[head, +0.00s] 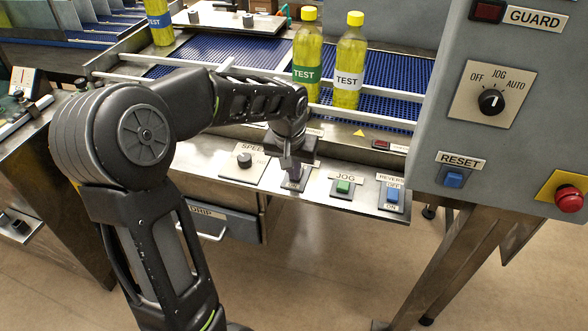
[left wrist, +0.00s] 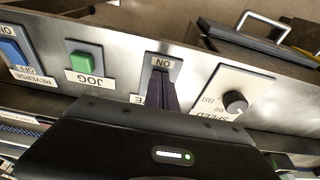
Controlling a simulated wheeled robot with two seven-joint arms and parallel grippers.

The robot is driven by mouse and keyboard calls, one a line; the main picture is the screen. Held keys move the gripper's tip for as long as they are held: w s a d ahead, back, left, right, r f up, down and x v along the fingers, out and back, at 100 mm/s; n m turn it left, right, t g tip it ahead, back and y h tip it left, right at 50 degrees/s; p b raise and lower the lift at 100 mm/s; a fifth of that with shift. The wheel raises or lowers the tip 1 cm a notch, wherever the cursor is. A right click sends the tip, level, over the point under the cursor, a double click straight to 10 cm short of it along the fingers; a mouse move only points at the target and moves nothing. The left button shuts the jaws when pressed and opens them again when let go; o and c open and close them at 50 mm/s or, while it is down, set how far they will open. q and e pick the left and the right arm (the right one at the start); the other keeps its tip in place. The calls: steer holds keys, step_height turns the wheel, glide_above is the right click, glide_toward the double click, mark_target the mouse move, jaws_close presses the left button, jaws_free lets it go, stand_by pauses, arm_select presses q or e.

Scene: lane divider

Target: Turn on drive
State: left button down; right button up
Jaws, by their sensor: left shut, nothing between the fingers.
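The drive switch plate (head: 306,172) is on the sloped metal control strip, between the speed knob and the jog button. In the left wrist view the plate (left wrist: 164,62) shows an ON label and part of a name ending in VE. My left gripper (head: 294,183) points down at this plate, shut and with nothing held. Its dark fingers also show in the left wrist view (left wrist: 162,88), over the middle of the plate. They hide the switch itself, so its position and any contact cannot be told. My right gripper is not in view.
The speed knob (head: 244,160) is to the left; the green jog button (head: 343,186) and blue reverse switch (head: 392,195) are to the right. Yellow bottles (head: 348,65) stand on the blue conveyor (head: 385,75) behind. A grey control box (head: 500,130) stands at right.

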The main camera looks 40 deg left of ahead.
arm_select(q)
steer(key=shift+w+a+r, duration=0.2)
steer(key=shift+w+r, duration=0.15)
steer(key=shift+w, duration=0.3)
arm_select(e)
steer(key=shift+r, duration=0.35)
arm_select(q)
steer(key=shift+r+p, duration=0.4)
steer(key=shift+p, duration=0.2)
steer(key=p+v, duration=0.3)
steer(key=v, duration=0.1)
steer(key=shift+w+a+r, duration=0.1)
steer(key=shift+w, duration=0.15)
steer(key=shift+s+r+b, duration=0.3)
steer(key=shift+s+b, duration=0.15)
steer(key=shift+b, duration=0.25)
steer(key=s+d+r+b, duration=0.1)
steer(key=s+r, duration=0.2)
steer(key=r, duration=0.4)
steer(key=shift+s+d+r, duration=0.15)
steer(key=shift+s+d, duration=0.15)
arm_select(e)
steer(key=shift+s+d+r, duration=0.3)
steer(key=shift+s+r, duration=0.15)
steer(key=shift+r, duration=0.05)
